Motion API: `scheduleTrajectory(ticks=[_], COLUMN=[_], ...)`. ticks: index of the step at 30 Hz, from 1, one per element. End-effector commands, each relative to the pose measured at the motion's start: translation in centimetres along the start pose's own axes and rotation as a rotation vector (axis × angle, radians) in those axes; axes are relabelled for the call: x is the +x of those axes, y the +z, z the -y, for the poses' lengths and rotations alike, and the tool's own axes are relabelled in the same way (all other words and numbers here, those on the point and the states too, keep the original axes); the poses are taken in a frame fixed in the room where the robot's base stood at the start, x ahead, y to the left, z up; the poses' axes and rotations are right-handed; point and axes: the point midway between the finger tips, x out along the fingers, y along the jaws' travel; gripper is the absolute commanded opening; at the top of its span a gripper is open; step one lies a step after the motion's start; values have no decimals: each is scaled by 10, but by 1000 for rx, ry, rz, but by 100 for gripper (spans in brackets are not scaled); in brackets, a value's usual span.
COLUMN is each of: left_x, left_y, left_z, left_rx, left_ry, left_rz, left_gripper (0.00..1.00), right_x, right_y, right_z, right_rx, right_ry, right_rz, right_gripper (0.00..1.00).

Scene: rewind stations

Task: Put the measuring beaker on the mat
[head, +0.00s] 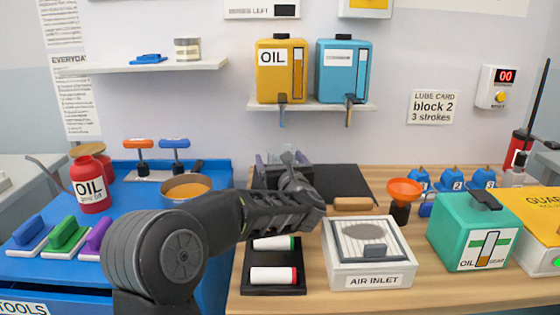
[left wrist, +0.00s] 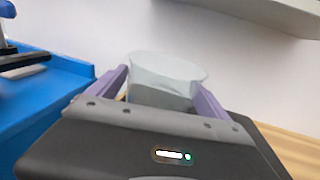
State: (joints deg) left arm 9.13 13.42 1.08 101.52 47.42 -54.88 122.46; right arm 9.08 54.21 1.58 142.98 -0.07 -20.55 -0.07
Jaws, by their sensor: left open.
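The measuring beaker, a clear, pale cup, shows in the left wrist view (left wrist: 165,72) between my left gripper's two purple fingers. In the head view only a small pale part of the beaker (head: 289,157) shows past my wrist. My left gripper (head: 282,160) is open around the beaker, at the back of the wooden bench; it also shows in the left wrist view (left wrist: 162,88). The beaker's base is hidden, so I cannot tell what it stands on. A dark flat mat (head: 345,184) lies at the back of the bench, partly behind my arm. My right gripper is not in view.
A black tray (head: 273,290) with white rolls and the air inlet box (head: 372,281) stand in front. An orange funnel (head: 405,190) and green oil box (head: 470,225) are to the right. A wall shelf (head: 325,105) holds two dispensers above. A blue bench (head: 150,235) is left.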

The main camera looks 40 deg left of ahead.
Motion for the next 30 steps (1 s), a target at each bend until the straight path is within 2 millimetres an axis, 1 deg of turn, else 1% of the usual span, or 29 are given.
scheduleTrajectory(ticks=[4,5,8,15,18,22,30], left_x=[0,-2,-16,-56,-68,-75,-75], left_y=[5,4,2,2,2,2,2], left_z=[0,0,1,0,1,0,0], left_rx=[0,0,-1,0,0,0,0], left_ry=[0,-1,-2,-2,-2,0,0], left_rz=[0,0,0,0,0,0,0], left_gripper=[90,90,90,90,90,90,90], right_x=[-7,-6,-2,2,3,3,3], right_y=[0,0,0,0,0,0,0], right_z=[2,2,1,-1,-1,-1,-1], right_rx=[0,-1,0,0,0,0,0], right_ry=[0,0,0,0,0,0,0], right_rz=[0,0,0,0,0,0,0], right_gripper=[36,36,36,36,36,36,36])
